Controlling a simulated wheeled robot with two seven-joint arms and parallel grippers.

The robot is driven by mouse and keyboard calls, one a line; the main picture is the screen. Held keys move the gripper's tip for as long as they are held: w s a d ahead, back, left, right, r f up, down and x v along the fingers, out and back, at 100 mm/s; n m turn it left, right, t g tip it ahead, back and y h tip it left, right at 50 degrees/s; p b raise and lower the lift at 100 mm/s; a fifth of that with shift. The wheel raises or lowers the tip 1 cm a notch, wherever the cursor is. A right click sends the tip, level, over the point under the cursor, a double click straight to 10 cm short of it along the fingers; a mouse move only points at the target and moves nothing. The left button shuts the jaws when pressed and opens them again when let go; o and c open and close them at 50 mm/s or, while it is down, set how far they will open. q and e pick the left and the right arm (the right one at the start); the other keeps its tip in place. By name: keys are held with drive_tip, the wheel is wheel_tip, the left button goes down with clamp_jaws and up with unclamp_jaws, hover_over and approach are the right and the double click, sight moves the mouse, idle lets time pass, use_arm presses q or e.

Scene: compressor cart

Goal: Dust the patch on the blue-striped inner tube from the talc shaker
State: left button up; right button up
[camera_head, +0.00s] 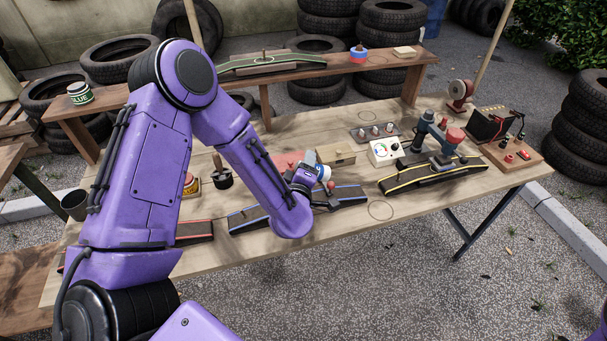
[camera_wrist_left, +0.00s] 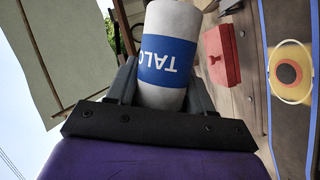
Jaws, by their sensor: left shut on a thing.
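The talc shaker (camera_wrist_left: 168,50) is a white cylinder with a blue TALC label. My left gripper (camera_wrist_left: 160,92) is shut on it and holds it above the table. It looks tipped on its side; its outlet is hard to make out. In the head view the shaker (camera_head: 323,172) is small and partly behind my wrist. The blue-striped inner tube (camera_head: 250,217) lies below my left forearm, which hides its middle. In the left wrist view the tube runs down the right edge, with the round patch (camera_wrist_left: 287,73), dark within orange and a pale ring, beside the shaker. My right gripper is out of view.
A yellow-striped tube (camera_head: 430,177) under a blue clamp lies to the right, and a red-striped one (camera_head: 194,232) to the left. A red box (camera_wrist_left: 222,55), a wooden box (camera_head: 336,155) and a gauge box (camera_head: 384,151) stand behind. The table's front right is clear.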

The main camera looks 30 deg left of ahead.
use_arm(q)
drive_tip(key=f+n+t+b, duration=0.1)
drive_tip(key=n+b, duration=0.1)
drive_tip(key=b, duration=0.2)
drive_tip(key=f+n+t+b, duration=0.1)
drive_tip(key=n+b, duration=0.2)
drive_tip(key=f+n+y+b, duration=0.1)
drive_tip(key=n+b, duration=0.1)
drive_tip(key=b, duration=0.2)
drive_tip(key=shift+w+d+f+t+b, duration=0.15)
drive_tip(key=shift+w+d+t+b, duration=0.15)
drive_tip(key=shift+t, duration=0.1)
drive_tip(key=shift+f+b, duration=0.75)
drive_tip(key=shift+f, duration=0.05)
drive_tip(key=shift+r+p, duration=1)
drive_tip(key=shift+r, duration=0.2)
wheel_tip(320, 180, down, 3)
drive_tip(key=shift+r+b, duration=0.2)
drive_tip(key=shift+b, duration=1.05)
wheel_tip(320, 180, up, 3)
drive_tip(key=shift+f+p, duration=0.15)
drive_tip(key=shift+p, duration=0.9)
wheel_tip(320, 180, down, 3)
drive_tip(key=shift+r+b, duration=0.15)
drive_tip(key=shift+b, duration=1.05)
wheel_tip(320, 180, up, 3)
drive_tip(key=shift+f+p, duration=0.15)
drive_tip(key=shift+p, duration=0.9)
drive_tip(key=shift+f, duration=0.1)
